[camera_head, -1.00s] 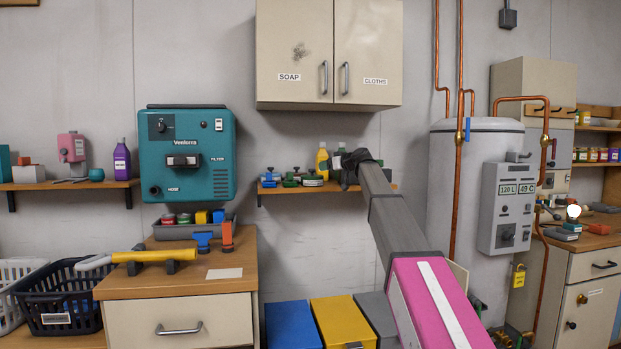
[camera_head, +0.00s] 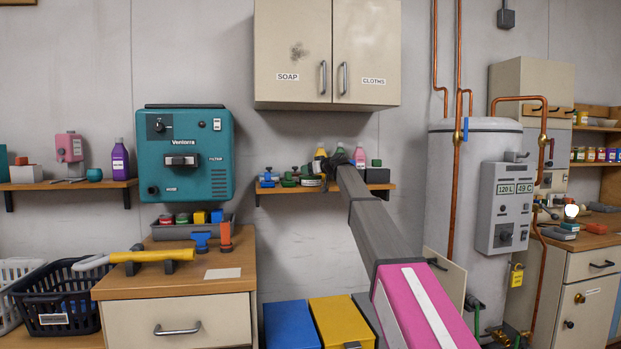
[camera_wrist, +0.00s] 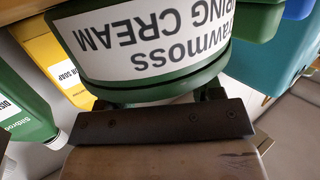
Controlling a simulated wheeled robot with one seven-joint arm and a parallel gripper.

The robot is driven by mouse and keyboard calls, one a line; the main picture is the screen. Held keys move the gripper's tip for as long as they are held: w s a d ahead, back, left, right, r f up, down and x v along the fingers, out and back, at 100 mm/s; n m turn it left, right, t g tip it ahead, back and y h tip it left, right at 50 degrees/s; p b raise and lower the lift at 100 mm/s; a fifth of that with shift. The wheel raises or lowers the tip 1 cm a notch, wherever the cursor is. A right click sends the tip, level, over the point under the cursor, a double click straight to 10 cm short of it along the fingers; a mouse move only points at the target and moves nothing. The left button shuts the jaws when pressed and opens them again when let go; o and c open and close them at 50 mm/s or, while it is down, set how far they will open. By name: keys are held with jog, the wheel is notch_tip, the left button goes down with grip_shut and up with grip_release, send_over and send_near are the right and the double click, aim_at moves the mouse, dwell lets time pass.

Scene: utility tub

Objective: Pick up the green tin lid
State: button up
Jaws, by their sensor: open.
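A green tin (camera_head: 312,181) with a white label stands on the small wall shelf in the head view. In the head view my gripper (camera_head: 334,164) is dark and small, just right of the tin.
Bottles stand close by: a yellow one (camera_wrist: 60,58) and a green one (camera_wrist: 22,105). Small green and blue items (camera_head: 280,178) sit left of the tin on the shelf (camera_head: 275,191). The teal machine (camera_head: 205,150) hangs to the left.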

jog(key=c, duration=1)
jog(key=shift+o, duration=0.2)
